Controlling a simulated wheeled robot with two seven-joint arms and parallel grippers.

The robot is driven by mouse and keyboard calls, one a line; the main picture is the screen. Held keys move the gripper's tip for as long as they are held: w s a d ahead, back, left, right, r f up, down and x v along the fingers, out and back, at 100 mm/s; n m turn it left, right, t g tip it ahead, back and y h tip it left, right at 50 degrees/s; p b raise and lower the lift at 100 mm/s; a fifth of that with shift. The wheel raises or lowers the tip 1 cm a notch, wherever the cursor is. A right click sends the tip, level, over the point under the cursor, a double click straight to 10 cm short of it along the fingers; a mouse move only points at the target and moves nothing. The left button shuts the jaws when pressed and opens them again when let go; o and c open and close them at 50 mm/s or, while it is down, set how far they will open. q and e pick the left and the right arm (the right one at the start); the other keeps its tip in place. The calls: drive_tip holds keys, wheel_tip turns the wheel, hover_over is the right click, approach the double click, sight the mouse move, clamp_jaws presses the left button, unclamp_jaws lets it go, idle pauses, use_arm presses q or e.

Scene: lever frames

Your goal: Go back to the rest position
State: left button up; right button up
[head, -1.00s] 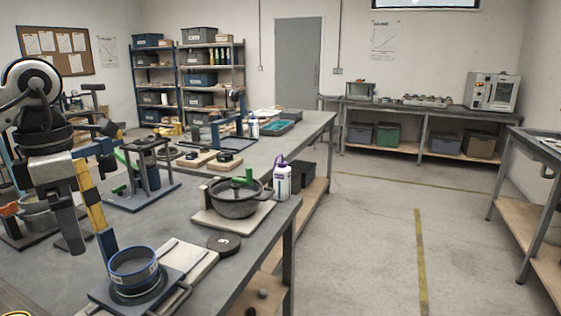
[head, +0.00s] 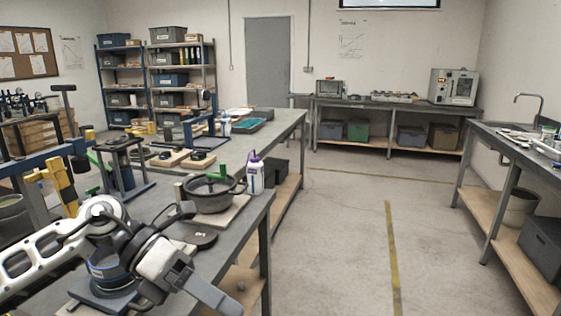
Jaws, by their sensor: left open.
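My left gripper (head: 212,296) is in the lower left of the head view, at the end of my white and black left arm. It hangs over the near part of the grey workbench (head: 228,220), pointing down and to the right. It is open, and nothing shows held in it. My arm hides much of the near bench, including most of a blue-rimmed round part on a dark base. My right gripper is out of view.
A dark pot (head: 212,198) with a green handle stands on a board beyond my arm. A white bottle (head: 255,174) stands beside it, and a black disc (head: 194,241) lies nearer. Frames with levers crowd the left. Open floor (head: 345,235) lies to the right.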

use_arm(q)
drive_tip(key=d+r+n+t+h, duration=0.1)
drive_tip(key=d+n+t+h, duration=0.4)
drive_tip(key=d+n+h, duration=0.35)
drive_tip(key=a+f+n+t+y, duration=0.6)
drive_tip(key=f+n, duration=0.4)
drive_tip(key=n, duration=0.5)
drive_tip(key=a+f+n+t+y, duration=0.5)
drive_tip(key=f+n+t+y, duration=0.35)
drive_tip(key=n, duration=0.55)
drive_tip(key=s+a+f+n+g+y, duration=0.2)
drive_tip(key=s+f+n+g, duration=0.3)
drive_tip(key=s+f, duration=0.5)
wheel_tip(320, 180, down, 2)
drive_tip(key=shift+a+f+n+g+y, duration=0.1)
drive_tip(key=shift+a+n+g+y, duration=0.25)
drive_tip(key=shift+a+g, duration=0.35)
